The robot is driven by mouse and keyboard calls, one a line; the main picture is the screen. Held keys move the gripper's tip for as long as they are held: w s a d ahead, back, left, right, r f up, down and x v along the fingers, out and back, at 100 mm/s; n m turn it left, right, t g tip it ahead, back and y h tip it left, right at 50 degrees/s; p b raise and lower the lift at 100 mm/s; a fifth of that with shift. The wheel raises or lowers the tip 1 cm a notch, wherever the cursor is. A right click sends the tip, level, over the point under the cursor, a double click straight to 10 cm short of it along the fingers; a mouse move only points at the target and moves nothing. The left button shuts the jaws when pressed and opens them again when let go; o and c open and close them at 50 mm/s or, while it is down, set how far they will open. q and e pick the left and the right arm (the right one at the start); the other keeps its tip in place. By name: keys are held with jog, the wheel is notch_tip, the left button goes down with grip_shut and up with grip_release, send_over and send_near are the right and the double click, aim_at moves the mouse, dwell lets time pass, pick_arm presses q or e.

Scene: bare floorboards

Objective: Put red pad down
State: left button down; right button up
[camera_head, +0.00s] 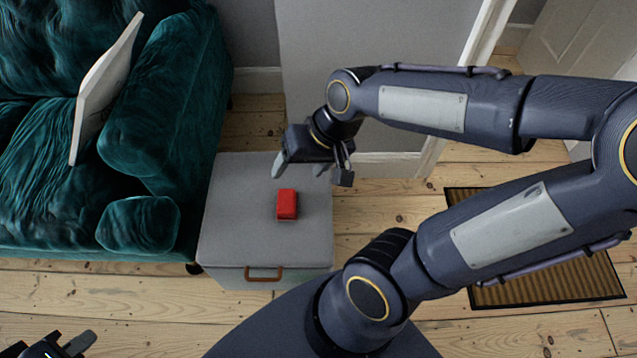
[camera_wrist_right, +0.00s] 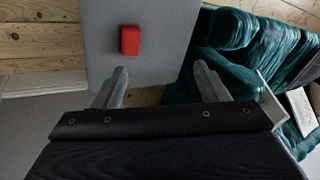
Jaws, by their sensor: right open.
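The red pad (camera_head: 287,204) lies on top of a grey storage box (camera_head: 235,225) with a brown handle, right of the middle of its lid. It also shows in the right wrist view (camera_wrist_right: 130,41), beyond the fingertips. My right gripper (camera_head: 298,172) is open and empty, just behind the pad and apart from it. In the right wrist view my right gripper (camera_wrist_right: 160,78) has its two fingers spread wide. My left gripper (camera_head: 75,345) shows only in part at the bottom left corner, away from the box; its jaws are not clear.
A brown striped mat (camera_head: 545,270) lies on the floorboards at the right. The box lid around the pad is clear.

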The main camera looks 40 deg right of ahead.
jog(key=s+a+r+n+t, duration=0.1)
jog(key=s+r+n+t, duration=0.1)
jog(key=s, duration=0.5)
jog(key=shift+r+n, duration=0.3)
jog(key=shift+r, duration=0.35)
jog(key=shift+s+a, duration=0.1)
notch_tip(320, 180, up, 28)
jog(key=p, duration=2.7)
jog(key=shift+p, duration=0.4)
jog(key=shift+f, duration=0.1)
